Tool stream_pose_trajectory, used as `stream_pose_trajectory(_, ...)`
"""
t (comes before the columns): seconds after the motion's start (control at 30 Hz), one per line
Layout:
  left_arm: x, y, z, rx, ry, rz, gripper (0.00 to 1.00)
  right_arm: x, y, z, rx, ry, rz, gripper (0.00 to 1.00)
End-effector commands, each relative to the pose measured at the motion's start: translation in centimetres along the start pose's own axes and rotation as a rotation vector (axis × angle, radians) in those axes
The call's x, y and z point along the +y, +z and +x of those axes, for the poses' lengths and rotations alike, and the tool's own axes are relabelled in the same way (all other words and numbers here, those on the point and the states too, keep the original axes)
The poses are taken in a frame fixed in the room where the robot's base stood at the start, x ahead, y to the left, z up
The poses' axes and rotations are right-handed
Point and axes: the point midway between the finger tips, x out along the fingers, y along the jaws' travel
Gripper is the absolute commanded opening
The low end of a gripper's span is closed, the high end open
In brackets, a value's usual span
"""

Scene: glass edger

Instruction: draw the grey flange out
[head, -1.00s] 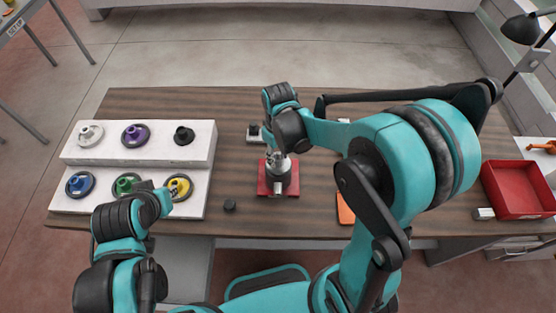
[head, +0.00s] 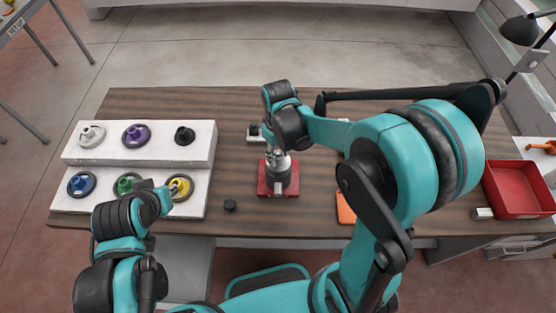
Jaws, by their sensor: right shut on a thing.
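The grey flange (head: 279,168) sits at the top of a dark cylindrical holder on a red base (head: 264,190) in the middle of the bench. My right gripper (head: 276,156) comes down from above and is shut on the grey flange; its fingers partly hide it. I cannot tell how far the flange sits in the holder. My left gripper (head: 172,190) is low at the left, beside the yellow flange on the rack. Its fingers are small and partly hidden by its own wrist, so its opening is unclear.
A white two-step rack (head: 196,147) at the left holds white, purple, black, blue, green and yellow flanges. A small dark round piece (head: 230,205) lies left of the red base. An orange flat item (head: 345,208) and a red bin (head: 519,211) are to the right.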

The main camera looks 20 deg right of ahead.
Motion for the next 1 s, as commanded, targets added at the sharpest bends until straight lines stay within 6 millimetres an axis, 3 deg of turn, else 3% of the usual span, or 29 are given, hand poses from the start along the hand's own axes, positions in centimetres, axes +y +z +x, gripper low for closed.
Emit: stream_pose_trajectory(1.0, 0.0, -2.2, -3.1, 0.000, 0.000, 0.000, 0.19, 0.0, 0.0, -5.2, 0.000, 0.000, 0.000, 0.00)
